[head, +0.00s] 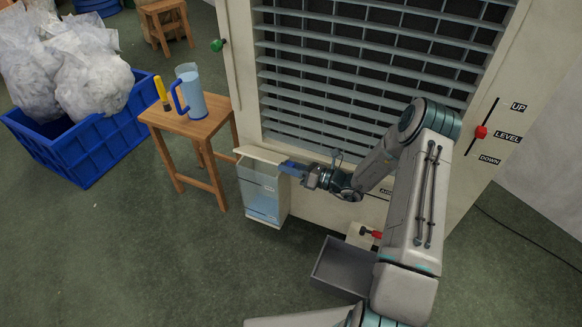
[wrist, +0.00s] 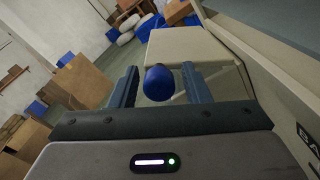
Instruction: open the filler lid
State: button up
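The filler is a box with a clear front (head: 262,192) on the lower left of the machine, and pale blue liquid shows inside. Its cream lid (head: 258,154) lies flat across the top in the head view; the lid (wrist: 190,42) also shows ahead in the wrist view. A round blue knob (wrist: 159,83) stands at the lid's near edge, between my fingers. My gripper (head: 287,165) is at the right end of the lid. In the wrist view my gripper (wrist: 160,76) is open, with a narrow gap on each side of the knob. In the head view my fingers hide the knob.
A wooden stool (head: 190,124) left of the filler holds a blue-handled jug (head: 191,95) and a yellow-handled tool (head: 161,90). The louvred machine front (head: 365,75) rises behind my arm. A grey open tray (head: 340,268) sits below. Floor is clear in front of the filler.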

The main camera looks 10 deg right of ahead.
jog(key=shift+s+d, duration=0.1)
jog(key=p+v, duration=0.2)
jog(key=v, duration=1.1)
jog(key=shift+d+p, duration=0.2)
jog(key=shift+p, duration=0.1)
jog(key=shift+s, duration=0.1)
